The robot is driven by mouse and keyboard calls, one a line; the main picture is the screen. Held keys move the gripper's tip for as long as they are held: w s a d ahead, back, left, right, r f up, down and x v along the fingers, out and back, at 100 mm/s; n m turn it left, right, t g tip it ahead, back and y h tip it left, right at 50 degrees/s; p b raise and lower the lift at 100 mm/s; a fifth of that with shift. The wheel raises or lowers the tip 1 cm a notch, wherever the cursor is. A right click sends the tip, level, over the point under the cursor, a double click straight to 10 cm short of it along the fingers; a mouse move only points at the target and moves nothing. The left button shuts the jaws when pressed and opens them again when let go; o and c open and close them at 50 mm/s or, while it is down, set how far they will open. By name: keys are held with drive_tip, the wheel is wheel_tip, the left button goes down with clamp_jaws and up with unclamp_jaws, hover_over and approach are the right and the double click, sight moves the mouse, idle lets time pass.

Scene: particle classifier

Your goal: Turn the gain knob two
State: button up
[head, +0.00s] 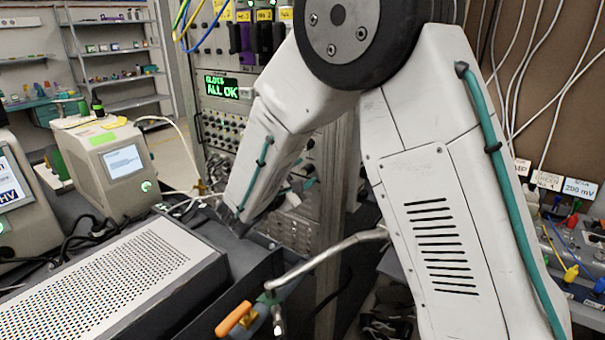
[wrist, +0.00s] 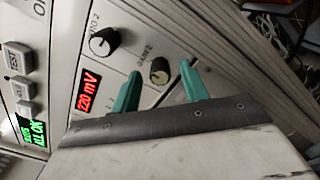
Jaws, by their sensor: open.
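The gain two knob (wrist: 159,71) is a small dark knob with a pale face, on a light panel in the wrist view. A partly readable label above it seems to say GAIN 2. My gripper (wrist: 161,69) has two teal fingers, spread apart, with their tips on either side of the knob in the picture. I see a gap on each side, and I cannot tell how deep the tips reach. In the head view my arm hides the panel area, and neither the fingers nor this knob can be made out.
A second dark knob (wrist: 104,41) sits up and left of the gain knob. Buttons and a green ALL OK display (wrist: 32,130) are further left. In the head view, a perforated grey box (head: 110,275) stands at lower left.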

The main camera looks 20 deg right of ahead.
drive_tip(key=shift+w+d, duration=0.2)
drive_tip(key=shift+d, duration=0.05)
clamp_jaws()
drive_tip(key=shift+n, duration=0.3)
drive_tip(key=n, duration=0.5)
drive_tip(key=shift+n, duration=0.3)
drive_tip(key=n, duration=0.6)
drive_tip(key=shift+n, duration=0.4)
